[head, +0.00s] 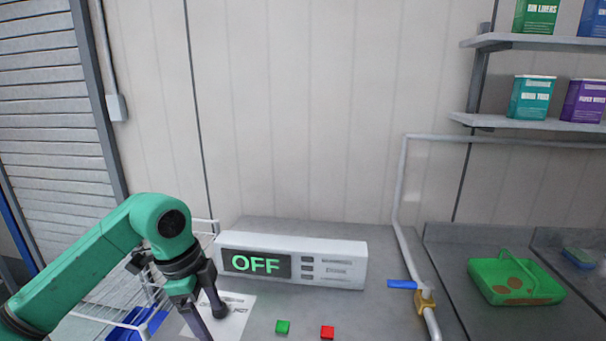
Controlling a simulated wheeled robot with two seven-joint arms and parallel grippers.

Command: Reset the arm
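My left arm is green and comes in from the lower left. My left gripper (211,322) points down in front of a grey-white device, over a white printed sheet (239,308) on the grey counter. Its two dark fingers are spread apart, with nothing seen between them. One fingertip is cut off by the bottom edge of the view. My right arm and gripper are not in view. The device (340,265) has a dark display reading "OFF" in green. A green button or block (283,327) and a red one (327,332) sit in front of it.
A pipe with a brass valve and blue handle (403,285) stands right of the device. A green basket (515,284) sits in a sink area at right. A white wire rack (140,310) is below my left arm. Shelves with boxes (532,98) hang at upper right.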

